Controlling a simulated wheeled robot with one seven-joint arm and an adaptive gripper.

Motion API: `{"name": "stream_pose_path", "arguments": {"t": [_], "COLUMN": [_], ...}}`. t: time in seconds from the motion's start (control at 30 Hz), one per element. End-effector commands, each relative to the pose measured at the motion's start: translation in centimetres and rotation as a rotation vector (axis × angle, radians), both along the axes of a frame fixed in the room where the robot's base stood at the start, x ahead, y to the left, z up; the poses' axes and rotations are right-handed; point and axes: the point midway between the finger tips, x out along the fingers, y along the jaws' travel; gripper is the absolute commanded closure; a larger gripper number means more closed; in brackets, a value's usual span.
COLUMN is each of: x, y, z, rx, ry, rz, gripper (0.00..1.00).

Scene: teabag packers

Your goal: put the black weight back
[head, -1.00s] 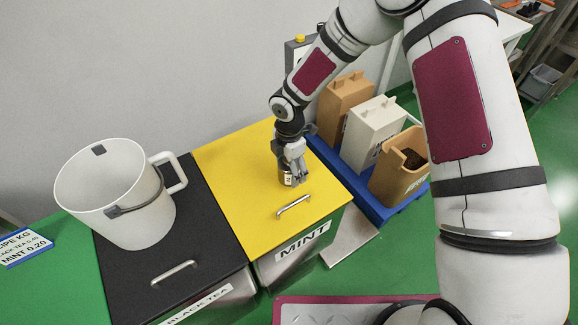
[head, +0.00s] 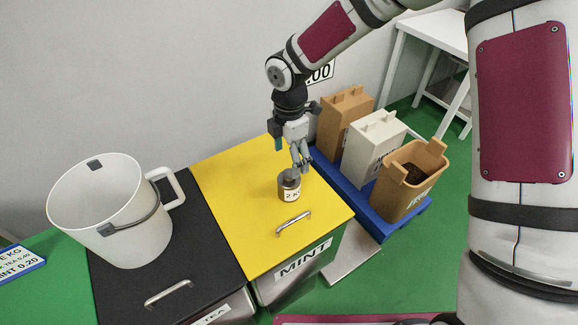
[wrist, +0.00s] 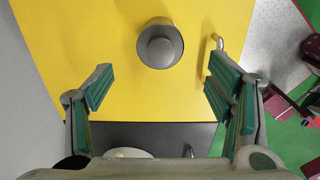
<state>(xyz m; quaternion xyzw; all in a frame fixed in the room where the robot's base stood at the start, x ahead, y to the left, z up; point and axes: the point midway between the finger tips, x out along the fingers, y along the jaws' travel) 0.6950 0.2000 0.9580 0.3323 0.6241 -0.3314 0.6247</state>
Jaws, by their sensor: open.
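The weight (head: 289,188) is a small dark grey cylinder with a knob on top and a white label that begins with 2. It stands upright on the yellow mint lid (head: 225,180). In the wrist view the weight (wrist: 160,45) shows from above, beyond the fingertips. My gripper (head: 300,162) is open and empty, just above and behind the weight in the head view. In the wrist view its two green-padded fingers (wrist: 158,85) are spread wide, with nothing between them.
A black tea bin lid (head: 190,240) carries a large white pitcher (head: 110,215) at left. A blue platform (head: 365,205) at right holds a brown bin (head: 343,120), a white bin (head: 372,145) and a tan open bin (head: 405,185). The yellow lid has a metal handle (head: 293,223).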

Motion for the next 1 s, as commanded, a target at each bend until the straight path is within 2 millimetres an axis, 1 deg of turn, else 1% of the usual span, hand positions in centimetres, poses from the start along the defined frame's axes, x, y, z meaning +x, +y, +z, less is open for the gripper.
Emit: {"name": "stream_pose_path", "arguments": {"t": [0.1, 0.33, 0.37, 0.47, 0.57, 0.63, 0.7, 0.77, 0.8, 0.87, 0.9, 0.97, 1.0], "x": [0.0, 0.0, 0.0, -0.2, -0.7, -1.4, -2.4, -3.4, -4.1, -5.3, -6.2, -7.6, -8.6], "y": [0.0, -0.1, -0.3, -1.5, -3.8, -5.7, -7.7, -9.2, -10.2, -11.6, -12.4, -13.7, -14.5], "z": [0.7, 1.1, 1.3, 3.0, 5.9, 8.4, 10.9, 12.9, 14.2, 16.0, 17.2, 18.8, 19.8], "rx": [0.000, -0.003, -0.005, -0.026, -0.058, -0.077, -0.089, -0.092, -0.090, -0.081, -0.073, -0.054, -0.038], "ry": [0.000, -0.003, -0.006, -0.027, -0.068, -0.105, -0.142, -0.173, -0.194, -0.224, -0.244, -0.271, -0.286], "rz": [0.000, -0.006, -0.015, -0.083, -0.217, -0.341, -0.474, -0.588, -0.666, -0.783, -0.860, -0.979, -1.059], "gripper": [0.26, 0.26, 0.26, 0.26, 0.26, 0.26, 0.26, 0.26, 0.26, 0.26, 0.26, 0.26, 0.26]}}
